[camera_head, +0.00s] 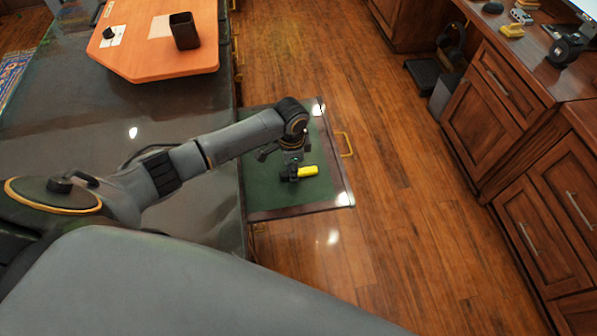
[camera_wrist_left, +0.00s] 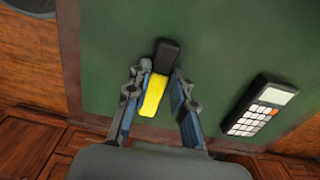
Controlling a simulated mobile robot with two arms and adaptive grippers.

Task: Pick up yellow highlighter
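The yellow highlighter (camera_head: 307,171) lies on the green lining of an open drawer (camera_head: 270,195). In the left wrist view the highlighter (camera_wrist_left: 154,95) shows its yellow body and a black end pointing away from me. My left gripper (camera_head: 292,173) is low over the drawer at the highlighter, hiding part of it in the head view. In the left wrist view my left gripper (camera_wrist_left: 160,80) is open, with one finger on each side of the yellow body. A gap shows on the right side; contact on the left is unclear. My right gripper is not in view.
A calculator (camera_wrist_left: 262,107) lies in the drawer, right of the fingers in the wrist view. The drawer has raised edges and a brass handle (camera_head: 344,144). A dark cup (camera_head: 184,31) stands on an orange board (camera_head: 150,66). Open wood floor (camera_head: 400,220) lies right of the drawer.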

